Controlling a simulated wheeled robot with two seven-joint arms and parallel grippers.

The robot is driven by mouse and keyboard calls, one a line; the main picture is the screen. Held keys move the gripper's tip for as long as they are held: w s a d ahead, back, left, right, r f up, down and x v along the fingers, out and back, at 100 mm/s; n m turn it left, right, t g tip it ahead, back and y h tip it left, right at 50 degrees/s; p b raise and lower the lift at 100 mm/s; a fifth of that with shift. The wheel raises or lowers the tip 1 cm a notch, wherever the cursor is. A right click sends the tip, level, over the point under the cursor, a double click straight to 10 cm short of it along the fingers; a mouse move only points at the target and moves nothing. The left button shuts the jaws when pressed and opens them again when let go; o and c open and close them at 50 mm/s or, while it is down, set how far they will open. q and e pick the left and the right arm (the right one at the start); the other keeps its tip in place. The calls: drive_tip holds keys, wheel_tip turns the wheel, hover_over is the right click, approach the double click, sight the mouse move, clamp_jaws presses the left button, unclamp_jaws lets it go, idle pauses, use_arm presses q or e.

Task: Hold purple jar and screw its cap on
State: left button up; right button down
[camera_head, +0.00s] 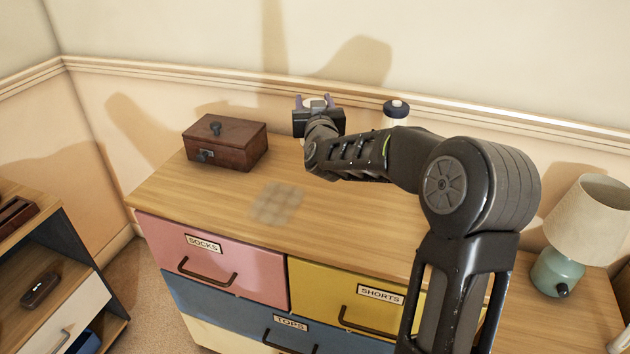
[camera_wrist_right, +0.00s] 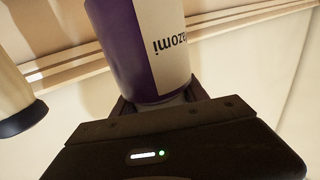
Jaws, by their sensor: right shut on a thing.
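My right gripper (camera_head: 316,108) is at the back of the dresser top, near the wall. In the right wrist view its jaws (camera_wrist_right: 161,102) are shut on the narrow end of a purple and white jar (camera_wrist_right: 137,45). The lettering on the jar reads upside down in that view. In the head view only a small part of the jar (camera_head: 315,102) shows past the gripper, and most of it is hidden. I cannot pick out a separate jar cap in either view. My left gripper is not in view.
A brown wooden box (camera_head: 226,145) is at the left. A lamp (camera_head: 590,215) stands at the right. The dresser top (camera_head: 225,200) is clear in front.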

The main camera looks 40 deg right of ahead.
idle(0.3)
wheel_tip(320, 180, down, 6)
drive_tip(key=shift+f, duration=0.1)
idle(0.4)
drive_tip(key=shift+f, duration=1.85)
drive_tip(key=shift+b, duration=0.3)
drive_tip(key=shift+f, duration=0.15)
drive_tip(key=c, duration=0.6)
unclamp_jaws()
